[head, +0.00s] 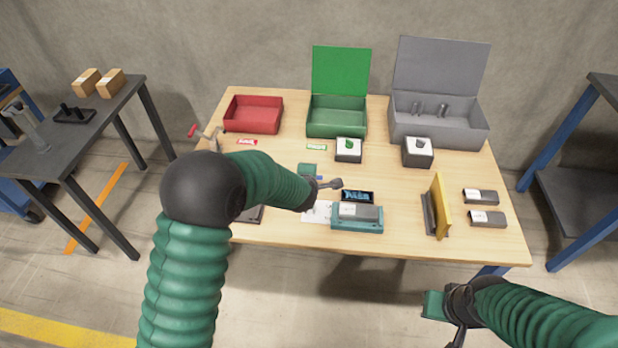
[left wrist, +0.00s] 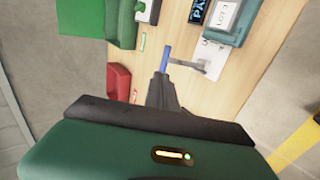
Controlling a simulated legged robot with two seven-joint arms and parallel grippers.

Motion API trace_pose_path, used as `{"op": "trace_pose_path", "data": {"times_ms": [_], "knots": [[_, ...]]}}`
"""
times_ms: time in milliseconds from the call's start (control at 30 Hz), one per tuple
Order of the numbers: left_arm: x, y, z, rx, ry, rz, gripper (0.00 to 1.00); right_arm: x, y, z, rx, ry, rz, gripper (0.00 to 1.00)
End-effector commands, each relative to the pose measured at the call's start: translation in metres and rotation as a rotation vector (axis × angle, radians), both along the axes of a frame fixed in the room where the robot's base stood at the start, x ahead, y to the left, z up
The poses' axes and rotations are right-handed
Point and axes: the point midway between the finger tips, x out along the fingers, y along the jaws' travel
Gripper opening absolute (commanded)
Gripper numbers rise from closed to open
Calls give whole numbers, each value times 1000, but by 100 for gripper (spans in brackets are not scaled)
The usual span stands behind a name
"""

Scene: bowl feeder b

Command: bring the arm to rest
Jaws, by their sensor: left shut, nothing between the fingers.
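My left gripper (head: 328,184) is over the middle of the wooden table (head: 270,228), shut and empty. Its dark fingers also show in the left wrist view (left wrist: 164,85), pointing over the table top. A white sheet (head: 317,212) lies below and in front of it. To its right are a teal device (head: 357,223) with a grey block on it and a small dark display (head: 357,196). My right gripper (head: 458,310) is low at the bottom right, in front of the table edge. Its fingers are too unclear to tell open from shut.
At the back stand a red bin (head: 253,113), an open green box (head: 337,117) and an open grey box (head: 437,120). Two dark boxes with white tops (head: 348,150) (head: 417,152) stand before them. A yellow panel (head: 441,205) stands upright at right, beside two grey blocks (head: 480,196) (head: 487,219).

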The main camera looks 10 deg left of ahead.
Motion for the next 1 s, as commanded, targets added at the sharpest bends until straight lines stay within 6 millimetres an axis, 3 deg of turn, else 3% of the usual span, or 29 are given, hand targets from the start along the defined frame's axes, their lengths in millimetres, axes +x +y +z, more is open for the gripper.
{"op": "trace_pose_path", "data": {"times_ms": [167,267,367,433,500,600,700,800,1000], "knots": [[-1,1,1,1,0,-1,0,0,0,0,0,0,0,0],[-11,-1,16,51,22,-84,0,0,0,9,0,0,0,0],[-57,-5,51,229,114,-374,0,0,0,31,0,0,0,0],[-111,-2,71,394,213,-650,0,0,0,47,0,0,0,0],[-168,7,82,537,311,-908,0,1,0,60,0,-1,0,0],[-238,24,89,680,429,-1202,0,0,0,72,0,0,0,0],[-283,37,92,758,508,-1393,0,0,0,77,0,0,0,0],[-303,43,91,789,541,-1478,0,0,0,78,0,0,0,0],[-305,44,89,792,546,-1490,0,0,0,76,0,0,0,0]]}}
